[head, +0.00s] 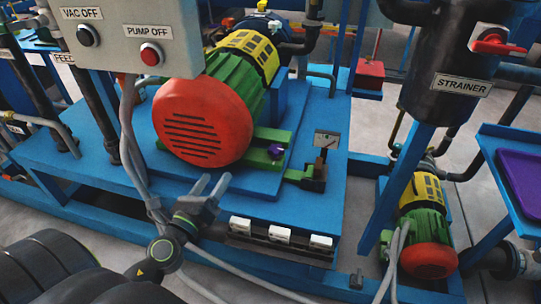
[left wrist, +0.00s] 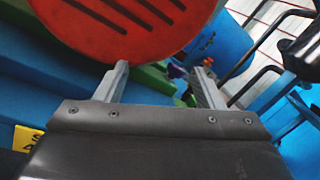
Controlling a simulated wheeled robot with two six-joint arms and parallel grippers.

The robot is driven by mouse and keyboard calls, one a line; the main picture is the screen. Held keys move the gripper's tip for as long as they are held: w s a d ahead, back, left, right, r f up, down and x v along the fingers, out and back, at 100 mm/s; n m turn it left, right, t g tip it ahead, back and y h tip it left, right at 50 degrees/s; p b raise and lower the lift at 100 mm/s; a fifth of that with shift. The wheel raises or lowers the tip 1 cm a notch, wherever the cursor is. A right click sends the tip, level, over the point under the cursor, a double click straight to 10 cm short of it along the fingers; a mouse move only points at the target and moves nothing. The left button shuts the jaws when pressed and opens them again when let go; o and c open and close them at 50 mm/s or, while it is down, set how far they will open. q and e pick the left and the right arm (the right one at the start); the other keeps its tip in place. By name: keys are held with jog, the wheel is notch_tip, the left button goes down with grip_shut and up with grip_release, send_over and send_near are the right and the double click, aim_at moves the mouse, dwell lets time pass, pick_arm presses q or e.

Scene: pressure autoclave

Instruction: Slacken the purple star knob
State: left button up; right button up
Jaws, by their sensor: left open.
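The purple star knob (head: 275,152) is small and sits on the green foot of the large motor, on the blue skid. In the left wrist view a small purple spot (left wrist: 178,71) shows between the fingers, partly cut off by surrounding parts. My left gripper (head: 212,184) is open and empty, in front of the motor and to the left of and nearer than the knob. It also shows in the left wrist view (left wrist: 160,80), with its two fingers apart. They do not touch the knob. My right gripper is not in view.
The large motor with a red end cover (head: 203,122) stands just behind my left gripper. A black bracket (head: 316,172) with a small plate stands right of the knob. White-topped blocks (head: 280,237) line the skid's front edge. Grey hoses (head: 130,150) run beside my left arm.

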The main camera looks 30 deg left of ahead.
pick_arm(q)
jog(key=w+d+f+m+g+h, duration=0.1)
jog(key=d+f+m+h, duration=0.3)
jog(key=m, duration=0.5)
jog(key=p, duration=0.3)
send_near(271, 156)
jog(key=shift+w+a+r+h, duration=0.1)
jog(key=shift+w+r+h, duration=0.3)
jog(key=shift+w, duration=0.2)
jog(key=w, duration=0.5)
jog(key=w+d, duration=0.1)
jog(key=w, duration=0.1)
jog(key=shift+w+f, duration=0.25)
jog(key=shift+w, duration=0.1)
jog(key=shift+w+d, duration=0.1)
jog(key=shift+w, duration=0.35)
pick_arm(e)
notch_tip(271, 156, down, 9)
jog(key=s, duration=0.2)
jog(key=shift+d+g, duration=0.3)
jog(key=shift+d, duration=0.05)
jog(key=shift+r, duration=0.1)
pick_arm(q)
jog(key=c, duration=1)
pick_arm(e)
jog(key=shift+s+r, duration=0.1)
